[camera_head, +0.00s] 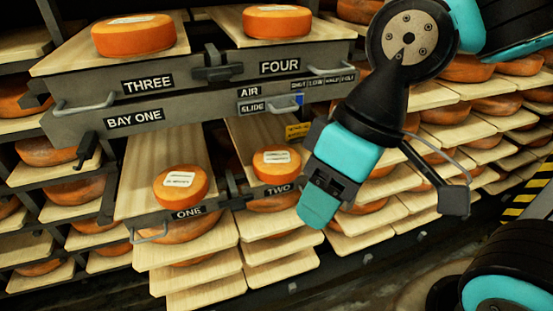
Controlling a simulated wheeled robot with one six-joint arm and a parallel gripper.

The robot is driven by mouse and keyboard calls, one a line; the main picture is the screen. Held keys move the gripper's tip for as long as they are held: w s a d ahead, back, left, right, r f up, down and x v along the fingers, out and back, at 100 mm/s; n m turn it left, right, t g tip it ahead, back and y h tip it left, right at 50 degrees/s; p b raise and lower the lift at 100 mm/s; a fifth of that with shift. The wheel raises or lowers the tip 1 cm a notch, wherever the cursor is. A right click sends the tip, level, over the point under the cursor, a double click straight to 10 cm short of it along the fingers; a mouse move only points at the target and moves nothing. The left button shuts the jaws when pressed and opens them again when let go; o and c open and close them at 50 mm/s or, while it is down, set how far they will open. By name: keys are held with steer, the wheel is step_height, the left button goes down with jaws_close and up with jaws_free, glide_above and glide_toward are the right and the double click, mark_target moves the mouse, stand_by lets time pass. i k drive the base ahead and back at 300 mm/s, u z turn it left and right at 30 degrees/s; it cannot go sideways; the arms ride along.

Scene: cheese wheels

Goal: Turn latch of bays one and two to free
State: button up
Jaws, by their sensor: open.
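The dark latch (235,188) for bays one and two sits between the ONE label (188,213) and the TWO label (279,190). It is small here, and I cannot tell which way it is turned. My gripper (321,200) hangs to the right of the TWO label, pointing down, apart from the latch and holding nothing that I can see. It is open, though its finger gap is hard to make out from this side. A similar latch (218,65) sits higher, between the THREE and FOUR labels.
Orange cheese wheels rest on the bay one board (150,170) and the bay two board (262,135). A grey beam marked BAY ONE (180,115) crosses above them. Metal handles (150,236) jut from the fronts. More loaded shelves fill the right side, behind my arm.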

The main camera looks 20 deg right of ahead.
mark_target(240, 203)
steer(key=z, duration=1.3)
steer(key=k, duration=0.75)
steer(key=u, duration=0.75)
steer(key=i, duration=0.5)
